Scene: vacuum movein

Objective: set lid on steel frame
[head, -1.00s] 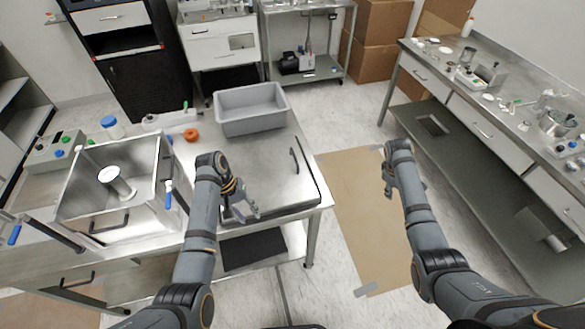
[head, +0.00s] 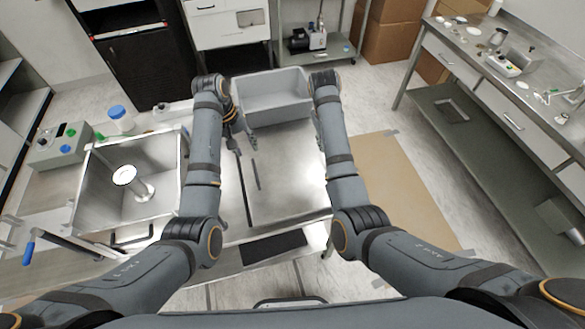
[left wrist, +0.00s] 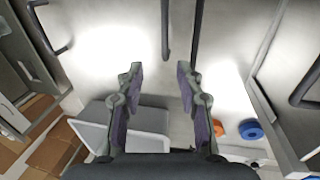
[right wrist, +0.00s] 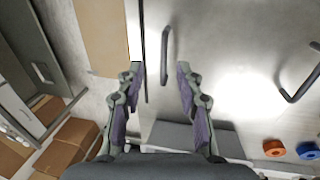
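The lid (head: 288,180) is a flat steel plate lying on the steel table, with a dark bar handle near each side. My left gripper (left wrist: 160,76) is open and empty, with the lid's left handle (left wrist: 165,30) ahead of its fingertips. My right gripper (right wrist: 160,80) is open, with the lid's right handle (right wrist: 167,55) ahead of and between its fingers. In the head view my right arm covers that handle and most of the right gripper. Neither gripper visibly touches a handle. The steel frame (head: 88,190) is an open square box left of the lid, with a white-topped post inside.
A grey bin (head: 270,97) stands behind the lid. Orange (right wrist: 273,148) and blue (right wrist: 307,150) rings lie behind, near the frame. A control box (head: 58,146) and a blue-capped jar (head: 119,118) stand at the left. Open floor separates this table from the right bench (head: 480,85).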

